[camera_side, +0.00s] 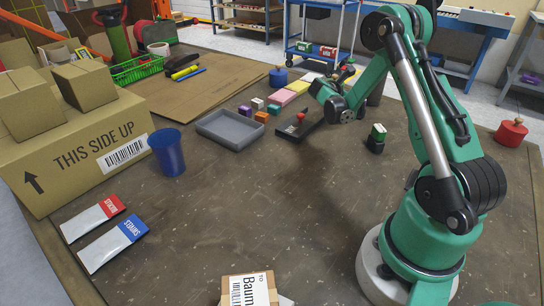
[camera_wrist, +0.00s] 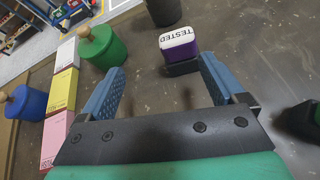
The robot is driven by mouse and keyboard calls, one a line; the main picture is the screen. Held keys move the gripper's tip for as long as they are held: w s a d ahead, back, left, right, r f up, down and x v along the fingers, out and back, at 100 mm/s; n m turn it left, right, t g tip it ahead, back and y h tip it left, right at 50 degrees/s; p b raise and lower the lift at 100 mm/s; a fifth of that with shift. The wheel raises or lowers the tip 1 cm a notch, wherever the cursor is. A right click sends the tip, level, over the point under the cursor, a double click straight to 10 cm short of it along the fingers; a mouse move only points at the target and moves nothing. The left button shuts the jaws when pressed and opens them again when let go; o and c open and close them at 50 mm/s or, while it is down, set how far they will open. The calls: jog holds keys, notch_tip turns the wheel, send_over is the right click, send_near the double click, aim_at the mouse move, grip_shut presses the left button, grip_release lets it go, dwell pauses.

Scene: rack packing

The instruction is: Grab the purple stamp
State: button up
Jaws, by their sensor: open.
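The purple stamp (camera_wrist: 179,47) is in the wrist view, upright on the brown table. It has a white top marked TESTED, a purple band and a black lower part. My gripper (camera_wrist: 163,74) is open and empty. Its two blue fingers are spread wide, and the stamp is just beyond the gap between them, nearer the right finger. I see no contact between the fingers and the stamp. In the side view I cannot make out this stamp, and the fingers are not clear; the arm blocks part of that area.
A dark cylinder (camera_wrist: 163,10) stands behind the purple stamp. Another green-and-black stamp (camera_side: 377,136) is apart.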

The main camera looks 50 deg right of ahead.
jog(key=shift+s+d+f+n+g+h, duration=0.3)
jog(key=shift+s+d+f+n+g, duration=0.35)
jog(key=shift+s+d+f, duration=0.5)
jog(key=shift+x, duration=2.6)
jog(key=shift+w+r, duration=0.1)
jog(key=shift+r, duration=0.1)
grip_shut()
